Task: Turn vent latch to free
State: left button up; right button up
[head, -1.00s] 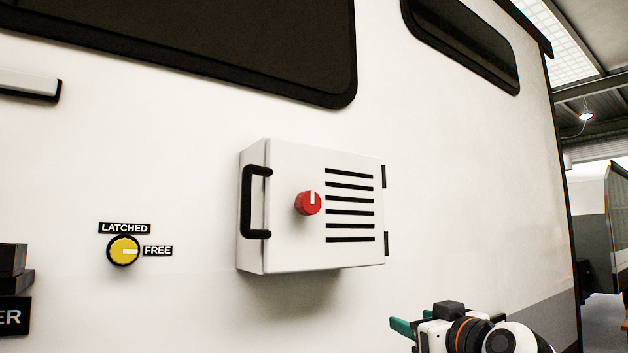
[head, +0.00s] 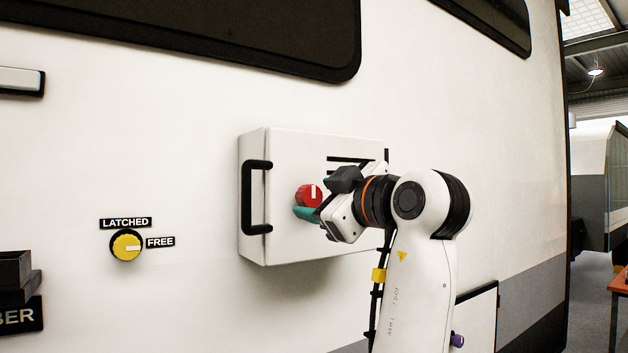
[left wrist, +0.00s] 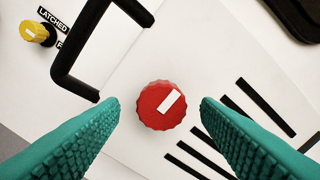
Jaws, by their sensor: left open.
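The vent latch is a red ribbed knob (head: 309,196) with a white pointer mark, on the front of a white vent box (head: 290,240). In the head view its mark stands upright. In the left wrist view the red knob (left wrist: 161,105) sits between the two teal fingers, with a gap on both sides. My left gripper (left wrist: 160,103) is open around the line of the knob and not closed on it. In the head view the left gripper (head: 312,205) is at the knob, its fingers partly hidden. My right gripper is not in view.
A black handle (head: 257,197) is on the box's left side, with slots right of the knob. A yellow dial (head: 126,245) on the wall points toward a FREE label (head: 160,242), below a LATCHED label (head: 125,223). Dark blocks (head: 15,270) are at far left.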

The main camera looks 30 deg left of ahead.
pick_arm(q)
jog(key=shift+p+x, duration=0.35)
jog(key=shift+x, duration=0.8)
jog(key=shift+w, duration=0.1)
jog(key=c, duration=1)
